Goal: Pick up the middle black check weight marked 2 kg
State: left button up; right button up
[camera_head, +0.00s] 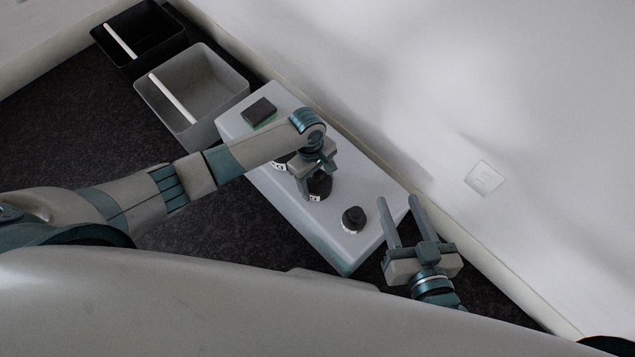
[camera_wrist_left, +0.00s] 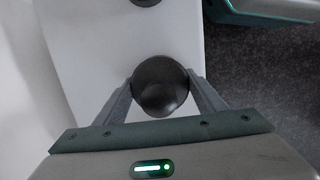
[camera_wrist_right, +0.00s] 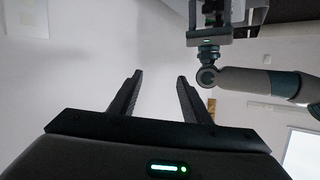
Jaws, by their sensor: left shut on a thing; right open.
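The middle black check weight (camera_head: 320,186) stands on the light grey bench top, with a white label on its side, partly hidden by my left gripper. My left gripper (camera_head: 311,178) is shut on it from above; in the left wrist view the two fingers (camera_wrist_left: 160,100) press the sides of the round black weight (camera_wrist_left: 160,85). Another black weight (camera_head: 283,162) is mostly hidden behind my left gripper. My right gripper (camera_head: 402,208) is open and empty beyond the right end of the bench; its fingers also show in the right wrist view (camera_wrist_right: 158,90).
The long grey bench (camera_head: 255,178) runs beside the white wall. A black and green sponge-like block (camera_head: 259,112) lies at its far end. A grey bin (camera_head: 206,72) and a black bin (camera_head: 136,30), each with a white bar, stand beyond. A switch plate (camera_head: 484,179) is on the wall.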

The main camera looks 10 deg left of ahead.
aim_at(318, 173)
pick_arm(q)
jog(key=shift+w+r, duration=0.1)
jog(key=shift+r, duration=0.15)
jog(key=shift+r+p, duration=0.55)
jog(key=shift+r, duration=0.6)
jog(key=shift+r+p, duration=0.35)
jog(key=shift+r, duration=0.5)
jog(key=s+d+r, duration=0.1)
jog(key=s+d+r+p, duration=0.1)
jog(key=d, duration=0.1)
jog(key=s+d+r+p, duration=0.2)
jog(key=s+d+r, duration=0.2)
jog(key=s+d, duration=0.1)
jog(key=shift+d+r, duration=0.4)
jog(key=shift+d, duration=0.3)
pick_arm(e)
jog(key=s+d+f+g+h, duration=0.3)
jog(key=s+d+f+g, duration=0.3)
jog(key=f+g, duration=0.1)
jog(key=shift+s+f, duration=0.4)
jog(key=shift+f, duration=0.25)
